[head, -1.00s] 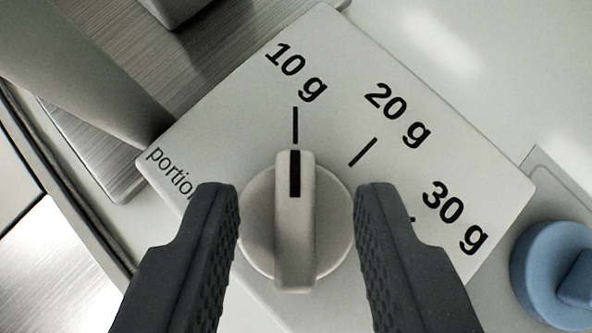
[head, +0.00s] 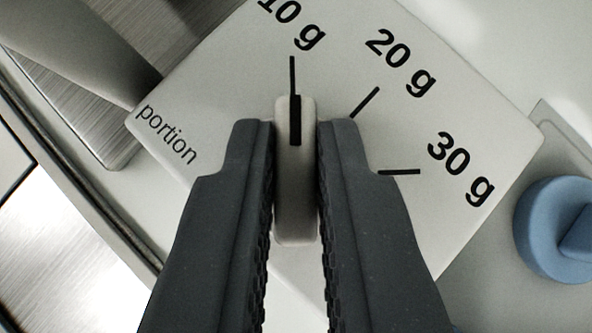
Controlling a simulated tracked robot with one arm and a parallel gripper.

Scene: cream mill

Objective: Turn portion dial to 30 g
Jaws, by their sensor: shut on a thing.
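The portion dial (head: 295,190) is a cream knob with a raised grip bar and a black pointer line at its far end. Its pointer lines up with the 10 g mark. The dial sits on a cream plate (head: 225,85) printed with "portion", 10 g, 20 g and 30 g. The 30 g mark (head: 400,172) lies to the right of the dial. My gripper (head: 295,135) is shut on the dial's grip bar, one dark finger on each side. The fingers hide the dial's round base.
A blue knob (head: 560,230) stands to the right of the plate. A brushed metal part (head: 70,100) and a grey slanted part (head: 80,40) are at the upper left. The pale surface at the upper right is clear.

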